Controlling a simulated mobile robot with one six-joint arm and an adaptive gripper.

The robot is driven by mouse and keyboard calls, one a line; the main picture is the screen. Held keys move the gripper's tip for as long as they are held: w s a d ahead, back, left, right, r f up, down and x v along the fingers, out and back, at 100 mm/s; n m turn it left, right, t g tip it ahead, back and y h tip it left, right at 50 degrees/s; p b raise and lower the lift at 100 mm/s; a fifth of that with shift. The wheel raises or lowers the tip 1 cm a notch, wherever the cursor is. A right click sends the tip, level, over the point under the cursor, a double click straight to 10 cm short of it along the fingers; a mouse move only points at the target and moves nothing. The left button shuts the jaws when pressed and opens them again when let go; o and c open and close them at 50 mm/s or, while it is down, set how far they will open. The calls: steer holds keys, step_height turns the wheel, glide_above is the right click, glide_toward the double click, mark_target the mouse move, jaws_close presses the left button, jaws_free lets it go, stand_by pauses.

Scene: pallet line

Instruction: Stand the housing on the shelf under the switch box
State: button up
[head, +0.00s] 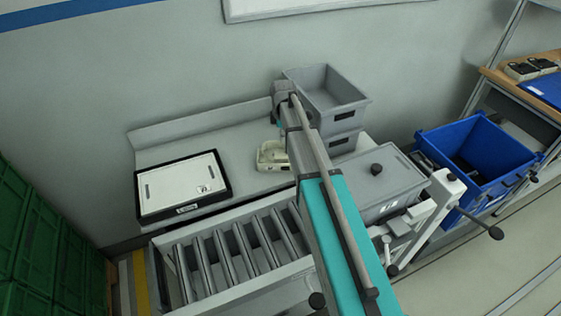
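A small cream, open-topped part (272,155), likely the housing, rests on the grey bench (235,148), left of the stacked grey bins. My arm reaches over the bench from the lower right. My gripper (275,121) is at its far end, seemingly above and behind the cream part. Its fingers are too small and too hidden to show whether they are open or holding anything. I cannot make out a switch box or the shelf under it in this view.
A white-topped, black-edged case (181,186) lies at the bench's left. Stacked grey bins (327,98) and a lidded grey bin (374,183) stand right. A roller conveyor (232,252) runs in front.

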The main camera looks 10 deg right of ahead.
mark_target(282, 157)
steer(key=shift+f+b, duration=3.35)
steer(key=shift+f, duration=0.25)
steer(key=shift+f, duration=0.2)
steer(key=shift+s+a+f+b, duration=0.1)
steer(key=shift+f+b, duration=1.15)
steer(key=shift+b, duration=0.1)
steer(key=shift+s+a+f+b, duration=0.1)
steer(key=shift+f+b, duration=1.1)
steer(key=shift+b, duration=0.1)
jaws_close()
